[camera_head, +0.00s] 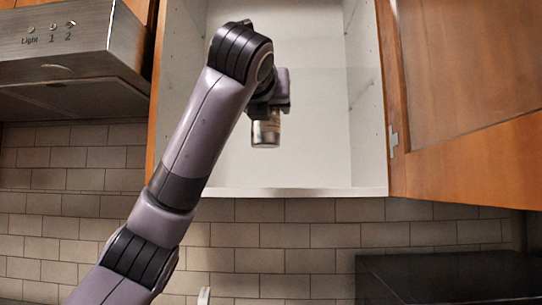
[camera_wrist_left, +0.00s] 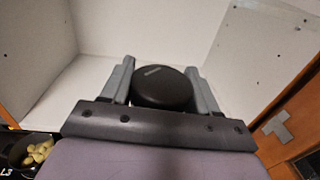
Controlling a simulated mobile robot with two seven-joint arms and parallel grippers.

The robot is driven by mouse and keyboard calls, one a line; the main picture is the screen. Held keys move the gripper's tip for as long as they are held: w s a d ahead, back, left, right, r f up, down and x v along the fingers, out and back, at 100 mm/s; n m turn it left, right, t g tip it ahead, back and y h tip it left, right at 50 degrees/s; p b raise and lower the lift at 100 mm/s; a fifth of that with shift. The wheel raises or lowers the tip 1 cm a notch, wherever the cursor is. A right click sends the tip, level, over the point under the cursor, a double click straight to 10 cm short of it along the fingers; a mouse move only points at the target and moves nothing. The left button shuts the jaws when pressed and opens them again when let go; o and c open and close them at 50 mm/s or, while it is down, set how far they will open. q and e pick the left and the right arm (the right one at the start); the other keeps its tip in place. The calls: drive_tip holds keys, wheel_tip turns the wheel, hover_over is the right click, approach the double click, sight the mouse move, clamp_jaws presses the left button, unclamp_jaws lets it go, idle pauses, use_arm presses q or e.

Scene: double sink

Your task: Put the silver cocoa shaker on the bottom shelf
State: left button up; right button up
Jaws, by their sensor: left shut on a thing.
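The silver cocoa shaker (camera_head: 265,132) shows below my left gripper (camera_head: 272,103) in the head view, upright, inside the open wall cabinet. Its dark round lid (camera_wrist_left: 162,88) sits between the two grey fingers of my left gripper (camera_wrist_left: 162,85) in the left wrist view. The fingers are shut on it. The shaker appears held above the cabinet's bottom shelf (camera_head: 300,191), with white space showing beneath it. My arm hides part of the cabinet's left side. My right gripper is in neither view.
The cabinet door (camera_head: 470,90) stands open on the right. A steel range hood (camera_head: 75,50) is at the left. The cabinet's visible interior is otherwise empty. A pan with yellowish food (camera_wrist_left: 35,153) shows at lower left in the wrist view.

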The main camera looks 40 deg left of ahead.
use_arm(q)
drive_tip(key=s+a+p+x, duration=0.1)
drive_tip(key=p+x, duration=0.3)
drive_tip(key=x, duration=0.9)
drive_tip(key=f, duration=0.2)
drive_tip(key=f+b, duration=0.1)
drive_tip(key=f, duration=0.1)
drive_tip(key=f+b, duration=0.1)
drive_tip(key=f, duration=0.1)
drive_tip(key=shift+w+f, duration=0.2)
drive_tip(key=shift+w, duration=0.1)
drive_tip(key=shift+w+a+f, duration=0.15)
drive_tip(key=shift+a+f, duration=0.05)
drive_tip(key=shift+f, duration=0.15)
drive_tip(key=o, duration=1.2)
drive_tip(key=shift+f, duration=0.1)
